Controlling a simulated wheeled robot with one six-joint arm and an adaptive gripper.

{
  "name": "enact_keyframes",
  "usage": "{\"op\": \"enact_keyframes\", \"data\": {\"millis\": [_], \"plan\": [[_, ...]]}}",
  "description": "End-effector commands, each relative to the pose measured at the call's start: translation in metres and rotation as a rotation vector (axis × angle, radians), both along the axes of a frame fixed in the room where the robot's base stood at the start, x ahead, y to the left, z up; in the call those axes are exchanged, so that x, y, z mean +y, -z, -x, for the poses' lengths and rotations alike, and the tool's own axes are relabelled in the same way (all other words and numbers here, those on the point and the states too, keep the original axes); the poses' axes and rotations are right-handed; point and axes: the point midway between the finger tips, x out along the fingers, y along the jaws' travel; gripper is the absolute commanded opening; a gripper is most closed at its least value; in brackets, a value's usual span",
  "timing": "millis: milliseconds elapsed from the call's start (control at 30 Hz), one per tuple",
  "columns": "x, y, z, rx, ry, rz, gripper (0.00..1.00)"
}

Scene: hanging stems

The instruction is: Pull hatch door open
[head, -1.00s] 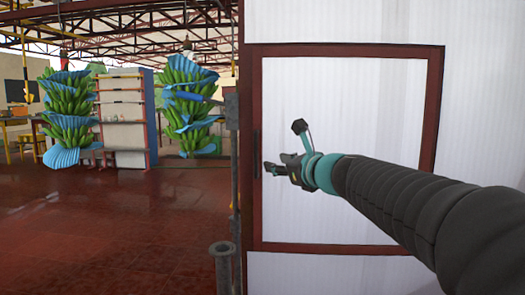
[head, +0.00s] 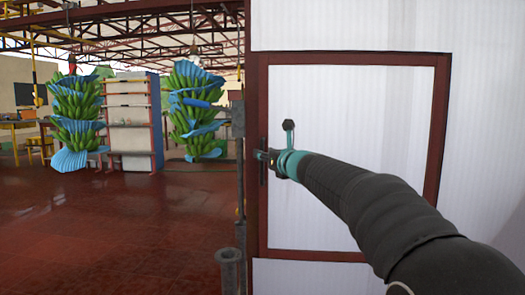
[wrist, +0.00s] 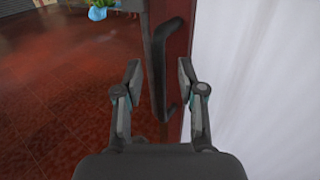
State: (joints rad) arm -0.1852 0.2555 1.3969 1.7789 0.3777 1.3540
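The hatch door (head: 350,110) is a white panel in a dark red frame, set in a white wall; it looks shut. Its dark upright bar handle (wrist: 160,70) is on the left side of the frame; it also shows in the head view (head: 263,160). My gripper (wrist: 158,75) is open in the wrist view, with one finger on each side of the handle. In the head view my gripper (head: 266,157) is at the handle, partly hidden by my wrist.
A dark post (head: 239,180) with a short pipe stub (head: 230,268) stands just left of the hatch. Banana bunches with blue covers (head: 75,115) hang further back, beside a shelf unit (head: 130,125). The red tiled floor (head: 100,220) to the left is clear.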

Motion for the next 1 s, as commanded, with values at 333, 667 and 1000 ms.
{"op": "enact_keyframes", "data": {"millis": [333,667,1000], "plan": [[0.015,-0.001,-0.023,-0.001,-0.001,0.001,0.39],[0.015,0.000,-0.024,-0.001,-0.001,0.001,0.27],[0.015,0.000,-0.024,-0.001,-0.001,0.001,0.00]]}}
